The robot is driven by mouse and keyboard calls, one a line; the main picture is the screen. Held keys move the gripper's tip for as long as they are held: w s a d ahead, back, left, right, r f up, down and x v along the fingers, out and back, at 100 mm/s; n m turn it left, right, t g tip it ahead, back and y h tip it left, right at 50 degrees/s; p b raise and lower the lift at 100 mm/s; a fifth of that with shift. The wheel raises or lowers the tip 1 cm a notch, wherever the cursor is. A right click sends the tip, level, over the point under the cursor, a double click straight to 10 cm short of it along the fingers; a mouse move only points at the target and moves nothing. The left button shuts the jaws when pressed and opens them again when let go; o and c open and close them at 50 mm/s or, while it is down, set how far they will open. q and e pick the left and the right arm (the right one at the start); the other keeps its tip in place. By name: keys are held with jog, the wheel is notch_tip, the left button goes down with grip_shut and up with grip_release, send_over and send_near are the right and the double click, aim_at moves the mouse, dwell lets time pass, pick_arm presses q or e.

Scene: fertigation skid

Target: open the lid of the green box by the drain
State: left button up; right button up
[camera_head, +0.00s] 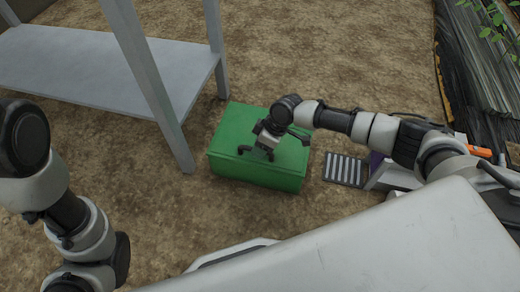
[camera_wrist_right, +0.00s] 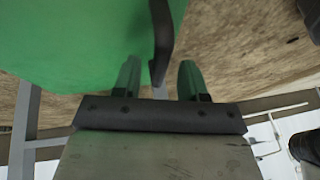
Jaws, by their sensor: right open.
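The green box (camera_head: 228,165) stands on the soil in the middle of the head view, and its lid looks shut. My right gripper (camera_head: 257,154) is over the top of the box, pointing down, open and empty. In the right wrist view the green box (camera_wrist_right: 75,45) fills the upper left. A dark curved bar (camera_wrist_right: 162,38), perhaps a handle, runs along its edge. Its lower end shows between the spread fingertips of my right gripper (camera_wrist_right: 160,75); I cannot tell whether they touch it. My left arm shows at the left of the head view, but its gripper is out of sight.
A grey drain grate (camera_head: 345,170) lies just right of the box. A grey metal table (camera_head: 110,75) stands at the upper left, one leg close to the box. Black pipes or sheeting (camera_head: 480,75) lie at the upper right. Bare soil is open behind the box.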

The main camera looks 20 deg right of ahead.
jog(key=shift+a+f, duration=0.1)
grip_shut()
dwell(0.4)
